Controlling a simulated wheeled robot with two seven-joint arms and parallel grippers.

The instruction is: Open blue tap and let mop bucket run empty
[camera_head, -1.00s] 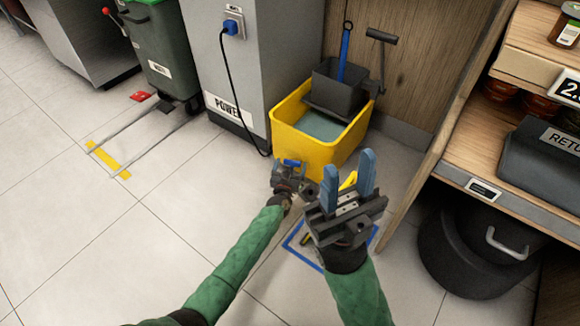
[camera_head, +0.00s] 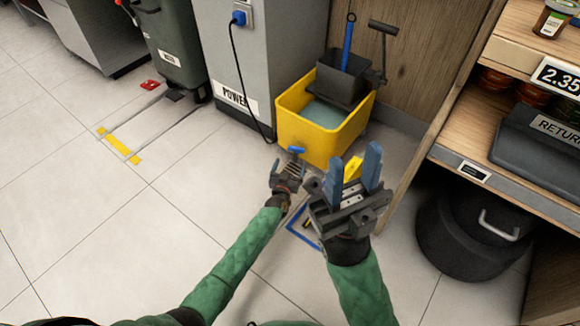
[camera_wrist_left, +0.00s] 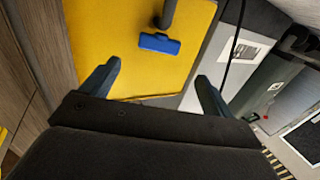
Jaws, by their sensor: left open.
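The yellow mop bucket (camera_head: 322,142) stands on the floor against the wooden panel, with grey-green water (camera_head: 327,113) in it. The blue tap (camera_head: 296,150) is at the bucket's front left; it also shows in the left wrist view (camera_wrist_left: 159,43) as a blue handle below a dark pipe. My left gripper (camera_head: 292,172) is just in front of the tap, open. In its wrist view the fingers (camera_wrist_left: 158,85) are apart, with the tap beyond them and nothing between. My right gripper (camera_head: 357,172) is nearer the camera, its two blue fingers up and apart, holding nothing visible.
A wooden shelf (camera_head: 470,115) and a black bin (camera_head: 470,235) are on the right.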

